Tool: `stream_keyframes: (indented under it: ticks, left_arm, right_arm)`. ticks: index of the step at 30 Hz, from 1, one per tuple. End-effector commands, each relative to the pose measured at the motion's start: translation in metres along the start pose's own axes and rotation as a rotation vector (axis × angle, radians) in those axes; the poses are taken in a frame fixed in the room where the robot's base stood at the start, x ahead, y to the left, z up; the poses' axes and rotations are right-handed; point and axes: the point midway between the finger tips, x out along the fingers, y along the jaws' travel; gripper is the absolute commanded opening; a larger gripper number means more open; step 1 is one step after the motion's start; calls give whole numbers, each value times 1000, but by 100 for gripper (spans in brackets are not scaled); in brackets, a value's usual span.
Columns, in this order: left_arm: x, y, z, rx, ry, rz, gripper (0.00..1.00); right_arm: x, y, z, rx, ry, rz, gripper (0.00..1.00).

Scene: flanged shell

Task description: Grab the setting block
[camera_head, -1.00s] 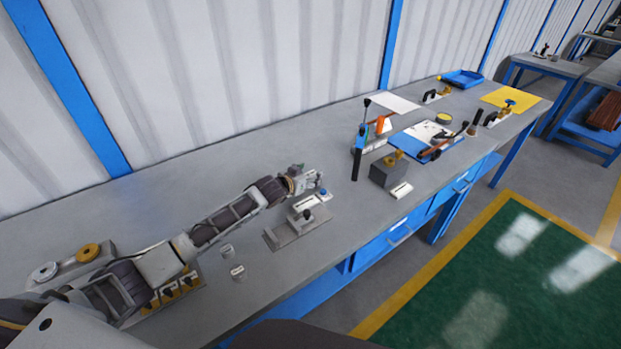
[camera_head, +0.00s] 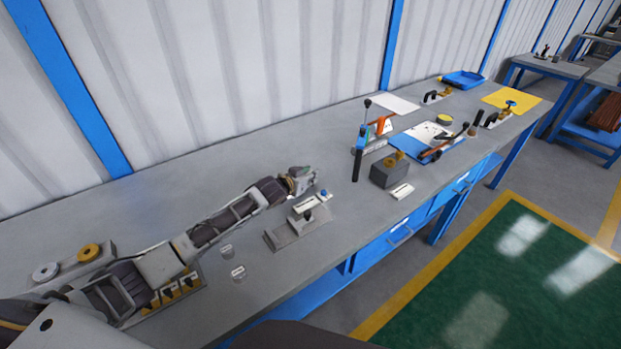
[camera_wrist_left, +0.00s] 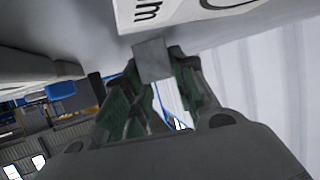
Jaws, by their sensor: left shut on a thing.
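My left gripper (camera_head: 312,180) is over the bench, just behind a small fixture with a grey base plate (camera_head: 284,237) and a white labelled top (camera_head: 307,204). In the left wrist view the green-padded fingers (camera_wrist_left: 155,85) are closed on a small plain grey block (camera_wrist_left: 152,60), which I take to be the setting block. Its end sticks out past the fingertips. In the head view the block is too small and hidden to make out. A white labelled surface (camera_wrist_left: 195,10) is close beyond the fingertips in the wrist view. My right gripper is not in view.

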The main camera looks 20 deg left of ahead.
Motion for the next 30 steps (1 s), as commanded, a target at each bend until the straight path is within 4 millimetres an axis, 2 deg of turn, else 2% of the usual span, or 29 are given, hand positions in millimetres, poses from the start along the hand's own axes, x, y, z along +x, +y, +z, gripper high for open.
stream_keyframes:
  ticks: [5,11,24,30]
  left_arm:
    - [-1,0,-2,0,0,0,0]
    - [-6,0,-16,0,2,0,0]
    - [-30,0,-74,1,3,-1,0]
    - [-36,0,-90,0,3,-1,0]
  right_arm:
    - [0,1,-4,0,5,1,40]
    - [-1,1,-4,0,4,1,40]
    - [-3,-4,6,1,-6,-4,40]
    - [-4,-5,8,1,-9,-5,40]
